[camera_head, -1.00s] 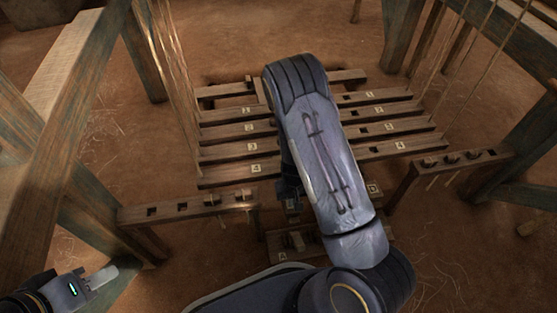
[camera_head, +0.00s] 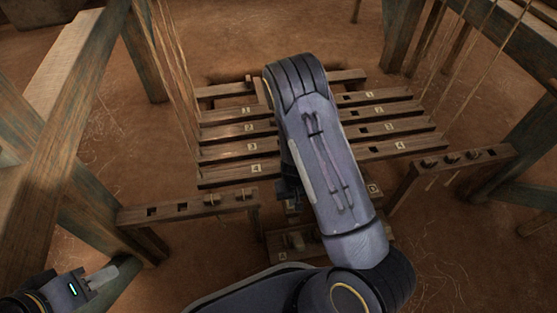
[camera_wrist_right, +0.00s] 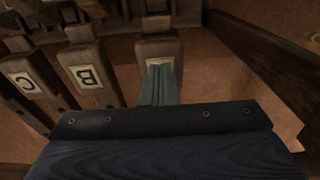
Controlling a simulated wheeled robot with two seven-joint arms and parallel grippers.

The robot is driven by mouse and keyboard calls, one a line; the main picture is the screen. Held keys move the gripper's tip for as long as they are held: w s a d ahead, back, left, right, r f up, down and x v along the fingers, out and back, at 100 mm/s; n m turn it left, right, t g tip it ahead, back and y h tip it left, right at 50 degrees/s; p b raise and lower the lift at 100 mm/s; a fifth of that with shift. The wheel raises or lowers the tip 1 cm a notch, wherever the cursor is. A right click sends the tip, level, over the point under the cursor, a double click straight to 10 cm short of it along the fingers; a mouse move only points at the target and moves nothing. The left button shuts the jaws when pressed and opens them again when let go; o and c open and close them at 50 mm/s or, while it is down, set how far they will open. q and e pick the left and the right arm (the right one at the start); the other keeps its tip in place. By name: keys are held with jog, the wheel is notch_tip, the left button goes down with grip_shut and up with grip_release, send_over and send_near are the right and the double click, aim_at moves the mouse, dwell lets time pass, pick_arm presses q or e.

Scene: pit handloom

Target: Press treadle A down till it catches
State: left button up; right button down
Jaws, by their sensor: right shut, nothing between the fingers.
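Treadle A (camera_wrist_right: 160,47) is the right-hand wooden treadle in the right wrist view, beside the treadles lettered B (camera_wrist_right: 88,76) and C (camera_wrist_right: 25,82). Its pale letter plate is mostly covered by my right gripper (camera_wrist_right: 160,75), whose fingers are shut and empty. The fingertips are over the plate; I cannot tell whether they touch it.
Numbered wooden slats (camera_head: 230,149) lie across the middle behind my right forearm. Low pegged rails stand at the left (camera_head: 185,208) and right (camera_head: 460,160). Thick loom posts (camera_head: 50,130) rise on both sides, with hanging cords. Bare earth floor lies around.

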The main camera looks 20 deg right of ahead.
aim_at(292, 210)
jog(key=shift+f+b, duration=1.25)
jog(key=shift+f, duration=0.2)
jog(key=shift+f+b, duration=0.65)
jog(key=shift+f, duration=0.6)
notch_tip(292, 210, down, 7)
jog(key=shift+r, duration=0.2)
jog(key=shift+w, duration=0.1)
jog(key=shift+r+p, duration=2)
jog(key=shift+r, duration=0.55)
